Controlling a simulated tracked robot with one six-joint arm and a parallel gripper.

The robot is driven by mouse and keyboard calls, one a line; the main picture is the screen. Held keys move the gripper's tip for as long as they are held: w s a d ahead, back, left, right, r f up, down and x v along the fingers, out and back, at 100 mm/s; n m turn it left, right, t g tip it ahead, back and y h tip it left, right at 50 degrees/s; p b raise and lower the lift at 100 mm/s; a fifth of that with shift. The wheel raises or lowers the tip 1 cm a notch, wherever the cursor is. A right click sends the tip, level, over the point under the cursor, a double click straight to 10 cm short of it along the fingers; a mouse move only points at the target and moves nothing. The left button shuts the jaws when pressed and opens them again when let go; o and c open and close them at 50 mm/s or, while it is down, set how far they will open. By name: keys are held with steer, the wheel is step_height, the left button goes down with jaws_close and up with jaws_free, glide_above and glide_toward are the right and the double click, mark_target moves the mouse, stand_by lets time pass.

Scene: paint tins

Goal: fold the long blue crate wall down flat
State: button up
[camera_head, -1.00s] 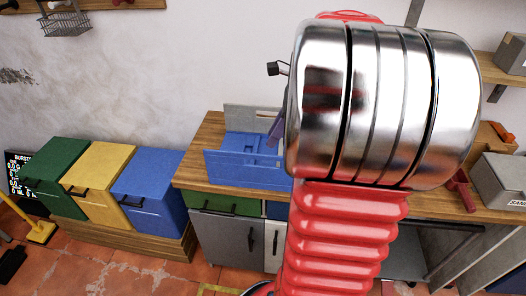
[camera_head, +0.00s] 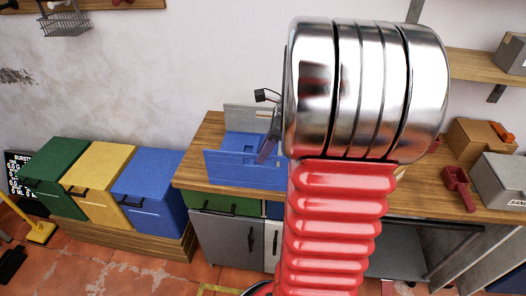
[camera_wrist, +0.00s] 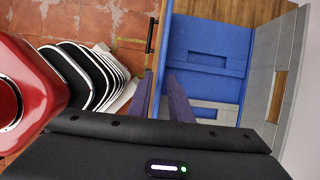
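A crate stands on the wooden counter in the head view. Its long blue wall (camera_head: 230,168) is upright along the near side, and the blue floor shows behind it. In the wrist view the blue crate (camera_wrist: 207,45) is right of centre. My gripper (camera_head: 263,156) is over the right part of the crate, partly hidden by my arm. In the wrist view its two fingers (camera_wrist: 160,86) stand apart with a gap between them, near the blue wall's edge. I cannot tell whether they touch the wall. Nothing is held.
A grey crate wall (camera_head: 252,117) stands upright at the back. The wooden counter (camera_head: 203,140) has bare space left of the crate. Green, yellow and blue bins (camera_head: 148,177) stand to the left. A red scoop-like item (camera_head: 458,187) and grey boxes are at the right.

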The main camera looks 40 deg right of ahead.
jaws_close()
stand_by(1.0)
